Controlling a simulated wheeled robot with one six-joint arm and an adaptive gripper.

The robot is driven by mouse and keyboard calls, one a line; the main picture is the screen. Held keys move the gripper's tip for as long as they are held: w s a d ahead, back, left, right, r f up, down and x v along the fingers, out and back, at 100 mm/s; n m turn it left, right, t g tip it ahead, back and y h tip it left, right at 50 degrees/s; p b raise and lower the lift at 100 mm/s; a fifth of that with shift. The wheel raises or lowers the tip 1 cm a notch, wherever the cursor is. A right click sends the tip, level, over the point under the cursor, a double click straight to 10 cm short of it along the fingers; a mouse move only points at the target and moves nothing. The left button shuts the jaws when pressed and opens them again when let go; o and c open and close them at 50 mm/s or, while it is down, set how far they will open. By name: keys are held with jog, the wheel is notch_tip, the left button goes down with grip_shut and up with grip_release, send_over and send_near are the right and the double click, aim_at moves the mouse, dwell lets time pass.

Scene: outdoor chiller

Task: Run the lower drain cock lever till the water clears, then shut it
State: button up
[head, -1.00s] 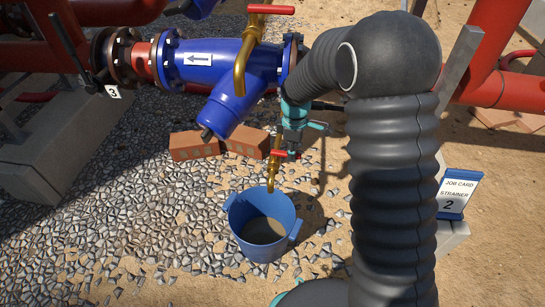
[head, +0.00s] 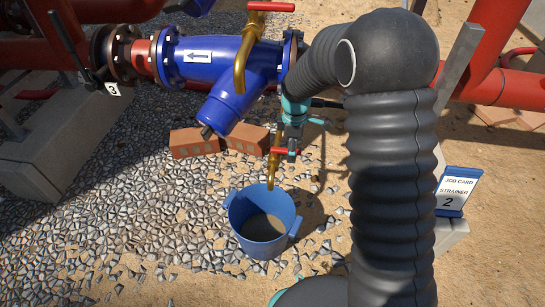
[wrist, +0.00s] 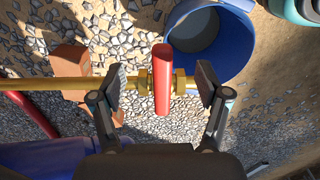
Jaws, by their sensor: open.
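The lower drain cock lever (head: 287,151) is a short red bar on a brass drain pipe (head: 273,167), below the blue strainer (head: 218,75). In the wrist view the lever (wrist: 162,80) lies crosswise to the brass pipe (wrist: 50,88). My gripper (wrist: 163,88) is open, with one finger on each side of the lever and a gap visible at both. In the head view my gripper (head: 296,125) is partly hidden around the lever. A blue bucket (head: 234,228) stands under the spout, holding murky brownish water (head: 263,228). I see no stream from the spout.
A second red lever (head: 271,6) sits above, on a bent brass pipe (head: 240,65). Bricks (head: 195,143) lie on the gravel behind the bucket. A job card sign (head: 456,190) stands at right. Red pipes (head: 503,65) run at upper right. Open sand lies at lower right.

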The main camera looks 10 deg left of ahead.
jog(key=shift+r+p, duration=2.45)
jog(key=shift+r, duration=1.15)
jog(key=shift+f, duration=0.1)
